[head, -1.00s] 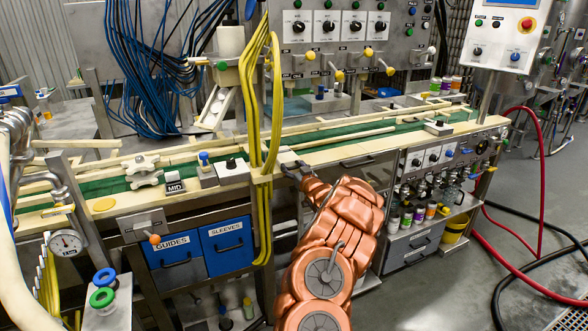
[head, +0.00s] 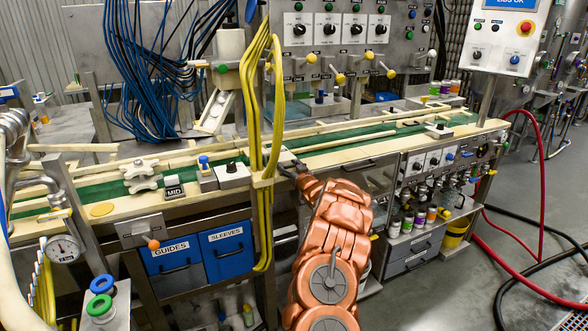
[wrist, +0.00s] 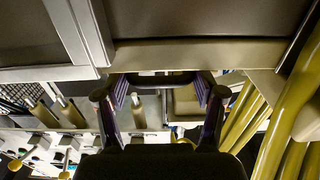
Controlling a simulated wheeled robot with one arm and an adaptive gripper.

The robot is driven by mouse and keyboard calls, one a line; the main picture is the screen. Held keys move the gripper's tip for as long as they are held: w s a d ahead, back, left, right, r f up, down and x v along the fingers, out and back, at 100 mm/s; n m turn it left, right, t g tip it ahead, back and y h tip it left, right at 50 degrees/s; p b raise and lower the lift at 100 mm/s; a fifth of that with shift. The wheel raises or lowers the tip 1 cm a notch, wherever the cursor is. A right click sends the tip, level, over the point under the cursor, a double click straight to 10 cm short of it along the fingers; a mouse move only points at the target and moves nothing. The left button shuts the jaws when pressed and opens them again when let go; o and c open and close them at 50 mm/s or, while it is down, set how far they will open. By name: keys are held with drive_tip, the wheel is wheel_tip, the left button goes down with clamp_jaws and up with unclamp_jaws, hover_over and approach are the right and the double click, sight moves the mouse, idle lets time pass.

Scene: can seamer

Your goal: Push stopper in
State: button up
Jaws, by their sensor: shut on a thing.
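My gripper (head: 287,166) is at the front edge of the conveyor bench, just right of the yellow hoses. In the wrist view my gripper (wrist: 160,88) has its two fingers at the ends of a dark horizontal bar (wrist: 160,79), like a pull handle, and holds it. The bar sits below a pale beam (wrist: 190,53). My arm hides most of this spot in the head view. I cannot tell from these frames whether the bar belongs to the stopper; no other part is clearly marked as a stopper.
Yellow hoses (head: 264,200) hang close left of my gripper and show at right in the wrist view (wrist: 295,110). Blue drawers (head: 227,250) are left below the bench. Bottles (head: 419,215) stand on a shelf at right. The floor at right has red and black hoses.

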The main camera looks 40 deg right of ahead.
drive_tip(key=shift+s+d, duration=0.15)
drive_tip(key=shift+d, duration=0.1)
drive_tip(key=o, duration=1.4)
drive_tip(key=shift+a, duration=0.15)
drive_tip(key=v, duration=1.2)
